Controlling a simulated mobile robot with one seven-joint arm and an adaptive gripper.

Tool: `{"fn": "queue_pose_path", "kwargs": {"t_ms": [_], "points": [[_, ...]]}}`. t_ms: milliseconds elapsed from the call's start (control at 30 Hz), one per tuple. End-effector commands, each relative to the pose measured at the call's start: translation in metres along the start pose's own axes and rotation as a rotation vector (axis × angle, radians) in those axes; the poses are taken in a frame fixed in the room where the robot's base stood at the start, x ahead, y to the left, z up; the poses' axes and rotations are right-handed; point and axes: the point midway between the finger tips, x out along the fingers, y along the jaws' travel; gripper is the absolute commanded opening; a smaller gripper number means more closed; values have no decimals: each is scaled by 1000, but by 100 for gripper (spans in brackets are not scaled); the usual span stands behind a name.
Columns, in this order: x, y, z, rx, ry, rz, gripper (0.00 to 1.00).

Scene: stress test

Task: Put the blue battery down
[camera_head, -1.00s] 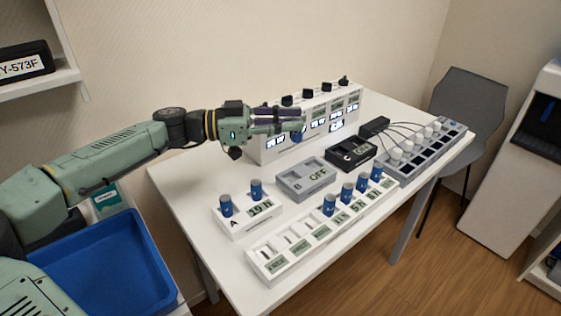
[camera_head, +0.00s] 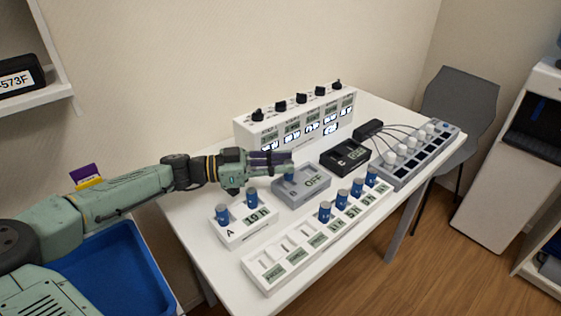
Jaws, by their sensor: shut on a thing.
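My gripper (camera_head: 284,161) is shut on a blue battery (camera_head: 290,174), which shows only partly below the fingers. The battery is at the left half of the grey box marked B (camera_head: 306,194), whose display reads OFF. I cannot tell whether the battery touches the box or hangs just above it. Two other blue batteries stand upright in the white box marked A (camera_head: 232,240). Several more blue batteries stand in the right part of the long white rack (camera_head: 268,283); its left slots are empty.
A white panel with black knobs (camera_head: 245,130) stands behind my gripper. A black box marked C (camera_head: 345,157) is to the right of B. A grey strip with cables and white knobs (camera_head: 402,175) is further right. A blue bin (camera_head: 110,268) is at lower left.

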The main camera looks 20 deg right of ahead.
Motion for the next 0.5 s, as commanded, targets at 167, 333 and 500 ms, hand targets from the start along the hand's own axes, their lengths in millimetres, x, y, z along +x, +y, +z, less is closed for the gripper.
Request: {"fn": "queue_pose_path", "kwargs": {"t_ms": [167,333,500], "points": [[0,0,0,1,1,0,0],[0,0,6,0,2,0,0],[0,0,10,1,1,0,0]]}}
